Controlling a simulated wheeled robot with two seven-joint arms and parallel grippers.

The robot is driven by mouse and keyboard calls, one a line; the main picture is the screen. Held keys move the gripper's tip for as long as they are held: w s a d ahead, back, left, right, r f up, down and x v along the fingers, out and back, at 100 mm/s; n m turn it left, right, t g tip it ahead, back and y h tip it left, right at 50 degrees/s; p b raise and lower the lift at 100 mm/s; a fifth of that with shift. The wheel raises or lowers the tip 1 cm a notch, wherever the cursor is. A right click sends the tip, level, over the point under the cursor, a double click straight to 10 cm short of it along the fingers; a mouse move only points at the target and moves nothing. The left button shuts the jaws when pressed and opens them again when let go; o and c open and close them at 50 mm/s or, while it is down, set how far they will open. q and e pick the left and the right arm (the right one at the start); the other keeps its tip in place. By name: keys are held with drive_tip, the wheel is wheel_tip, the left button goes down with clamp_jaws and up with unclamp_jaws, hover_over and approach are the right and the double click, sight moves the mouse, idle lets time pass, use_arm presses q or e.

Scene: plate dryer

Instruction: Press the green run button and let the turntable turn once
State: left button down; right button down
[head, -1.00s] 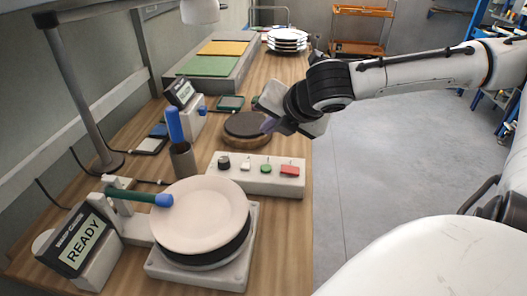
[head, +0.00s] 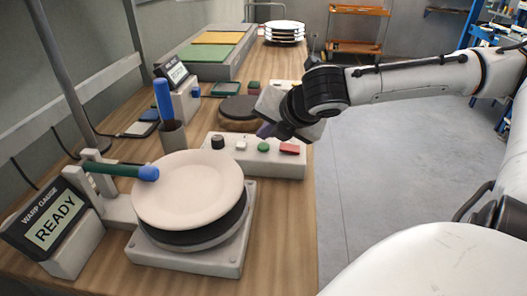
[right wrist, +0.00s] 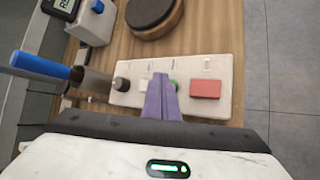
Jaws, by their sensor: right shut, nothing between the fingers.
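The green run button (head: 263,147) sits on a pale control box (head: 225,160) between a white switch (head: 241,145) and a red button (head: 289,148). My right gripper (head: 265,130) is shut and empty, its purple fingers just above and behind the green button in the head view. In the right wrist view, the closed fingers (right wrist: 160,80) cover most of the green button (right wrist: 175,84); I cannot tell whether they touch it. A cream plate (head: 188,188) lies on the turntable (head: 190,240). The gauge display (head: 52,220) reads READY. My left gripper is not in view.
A green probe with a blue tip (head: 125,172) reaches over the plate's left rim. A cup (head: 173,135) with a blue-handled tool stands behind the plate. A round brown-black disc (head: 238,108) lies behind the control box. Open floor is to the right.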

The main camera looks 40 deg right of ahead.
idle(1.1)
drive_tip(key=shift+f, duration=0.1)
idle(0.8)
drive_tip(key=shift+f, duration=0.4)
